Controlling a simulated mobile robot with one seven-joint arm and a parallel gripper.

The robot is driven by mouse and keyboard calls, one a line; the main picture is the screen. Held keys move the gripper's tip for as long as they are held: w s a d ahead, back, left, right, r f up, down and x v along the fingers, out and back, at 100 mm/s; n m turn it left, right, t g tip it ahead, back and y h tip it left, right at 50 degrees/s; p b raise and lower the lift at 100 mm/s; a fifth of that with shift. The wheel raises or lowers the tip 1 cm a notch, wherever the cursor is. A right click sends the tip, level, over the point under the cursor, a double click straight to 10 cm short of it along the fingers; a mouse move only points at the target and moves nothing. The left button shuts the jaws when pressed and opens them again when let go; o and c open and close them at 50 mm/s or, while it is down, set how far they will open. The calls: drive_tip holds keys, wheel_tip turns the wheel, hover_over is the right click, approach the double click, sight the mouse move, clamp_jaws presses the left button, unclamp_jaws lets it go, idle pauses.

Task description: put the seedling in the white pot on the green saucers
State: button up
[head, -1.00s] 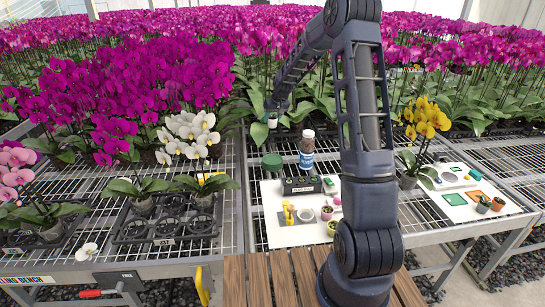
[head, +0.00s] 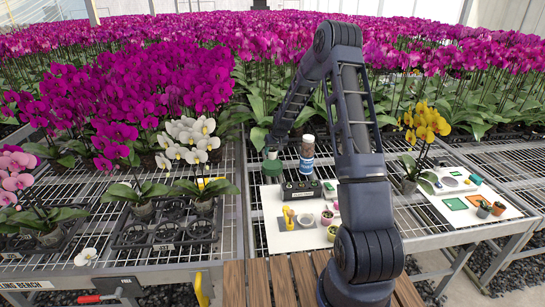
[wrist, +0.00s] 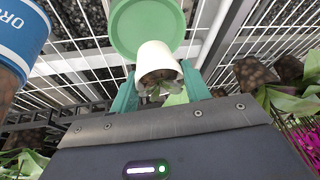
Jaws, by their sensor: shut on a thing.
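The small white pot (wrist: 152,52) is between my gripper's two green fingers (wrist: 158,90) in the wrist view. Dark soil and the green leaves of the seedling (wrist: 163,91) show at its mouth. The round green saucers (wrist: 122,30) lie behind the pot in that view, and the pot hides part of them.
A bottle with a blue label (head: 307,158) stands close to the right of the saucers. A black tray of small pots (head: 301,190) is in front. A white board (head: 275,205) holds several small items. Flowering orchids crowd the left and back.

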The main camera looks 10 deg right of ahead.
sight(272, 155)
drive_tip(key=shift+f, duration=1.55)
drive_tip(key=shift+f, duration=0.15)
drive_tip(key=o, duration=1)
